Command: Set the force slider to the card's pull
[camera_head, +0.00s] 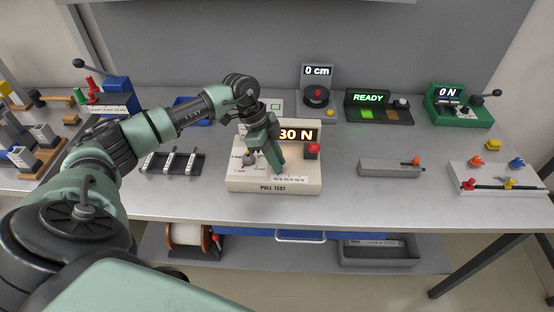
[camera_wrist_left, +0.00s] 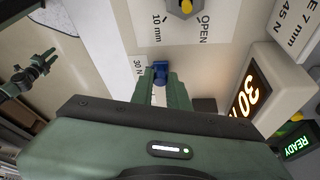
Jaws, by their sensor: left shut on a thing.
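The cream PULL TEST box (camera_head: 274,187) stands mid-table in the head view. Its lit display (camera_head: 298,135) reads 30 N, and 30 also shows in the wrist view (camera_wrist_left: 250,92). My left gripper (camera_head: 279,168) points down at the box's top. In the wrist view my left gripper (camera_wrist_left: 160,80) is shut on a small blue knob (camera_wrist_left: 160,67), which looks like the force slider; a 30 N label (camera_wrist_left: 138,66) is beside it. A white card (camera_wrist_left: 297,28) at the top right reads 7 mm and 45 N.
A red button (camera_head: 313,149) is on the box's right. A grey knob (camera_wrist_left: 186,8) sits near the 10 mm and OPEN marks. A READY panel (camera_head: 370,98), a 0 cm device (camera_head: 317,73) and a green 0 N device (camera_head: 447,92) stand behind.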

